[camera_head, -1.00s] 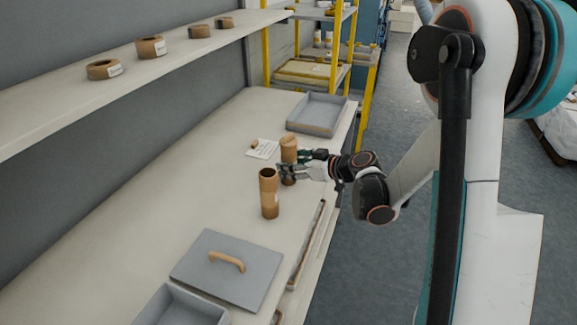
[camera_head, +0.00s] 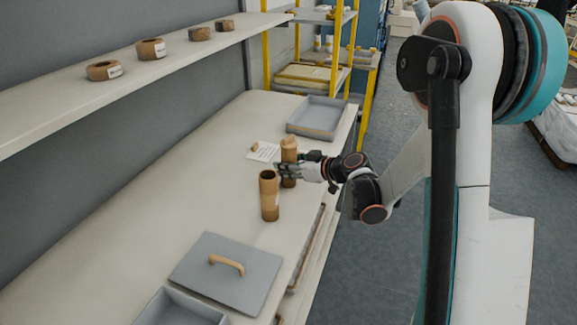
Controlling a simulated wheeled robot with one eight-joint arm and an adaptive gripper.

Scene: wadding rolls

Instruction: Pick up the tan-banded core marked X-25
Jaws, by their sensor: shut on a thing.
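Two upright brown tubes stand on the pale bench. The nearer core (camera_head: 269,197) has an open dark top and a lighter band around its middle. The farther core (camera_head: 289,149) stands just behind it and to the right. My gripper (camera_head: 284,171) reaches in from the right and is shut on the farther core, around its middle. My fingers cover part of that core. The mark X-25 cannot be read on either core at this size. The nearer core is apart from the farther one and close to my fingertips.
A grey tray (camera_head: 318,117) sits at the bench's far end. A white paper (camera_head: 263,152) lies behind the cores. A grey lid with a tan handle (camera_head: 228,272) and another grey tray (camera_head: 178,309) are in front. A shelf (camera_head: 125,75) with several brown rolls hangs above left.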

